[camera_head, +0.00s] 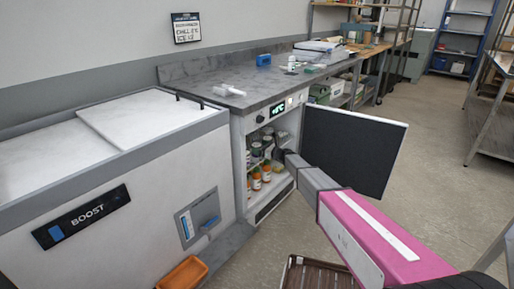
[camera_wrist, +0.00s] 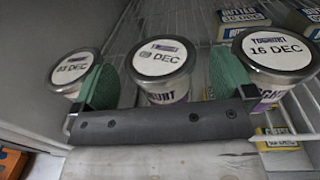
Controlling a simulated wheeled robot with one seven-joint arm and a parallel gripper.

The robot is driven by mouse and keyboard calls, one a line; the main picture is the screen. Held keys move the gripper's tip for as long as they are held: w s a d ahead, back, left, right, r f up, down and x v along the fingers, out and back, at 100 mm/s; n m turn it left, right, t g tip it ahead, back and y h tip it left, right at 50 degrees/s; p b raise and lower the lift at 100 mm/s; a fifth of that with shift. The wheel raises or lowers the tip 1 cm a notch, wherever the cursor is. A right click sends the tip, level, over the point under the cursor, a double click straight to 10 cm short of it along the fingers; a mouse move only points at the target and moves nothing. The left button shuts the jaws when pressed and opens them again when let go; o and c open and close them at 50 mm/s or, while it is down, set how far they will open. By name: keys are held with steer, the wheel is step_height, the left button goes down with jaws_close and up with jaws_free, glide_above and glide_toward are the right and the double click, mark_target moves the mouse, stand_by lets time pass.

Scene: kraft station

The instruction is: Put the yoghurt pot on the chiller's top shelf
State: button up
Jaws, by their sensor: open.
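Three yoghurt pots with white lids stand in a row on a wire shelf in the wrist view: a left pot (camera_wrist: 72,70) dated 03 DEC, a middle pot (camera_wrist: 163,70) whose first digits are hard to read, and a right pot (camera_wrist: 275,62) dated 16 DEC. My gripper (camera_wrist: 165,78) is open, its green pads on either side of the middle pot, with gaps showing. The right pad is close to the right pot. In the head view, my arm reaches into the open chiller (camera_head: 239,165) under the counter; my gripper's tips are hidden there.
The chiller's dark door (camera_head: 352,150) stands open to the right of my arm. Orange-capped bottles (camera_head: 261,178) stand on a lower shelf. Butter packs (camera_wrist: 243,17) lie behind the pots. A chest freezer (camera_head: 110,180) is at left, and a brown crate (camera_head: 318,275) is on the floor.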

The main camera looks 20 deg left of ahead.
steer(key=v, duration=0.9)
steer(key=shift+d, duration=0.15)
steer(key=s+d+n+g+h, duration=0.2)
steer(key=s+d+n+h, duration=0.6)
steer(key=s+d, duration=1)
steer(key=s+d+n+g+h, duration=0.3)
steer(key=s+d+n+h, duration=0.6)
steer(key=s+d, duration=1)
steer(key=d+n, duration=0.4)
steer(key=d, duration=0.2)
steer(key=shift+s+d+n+g, duration=0.25)
steer(key=shift+n+g, duration=0.05)
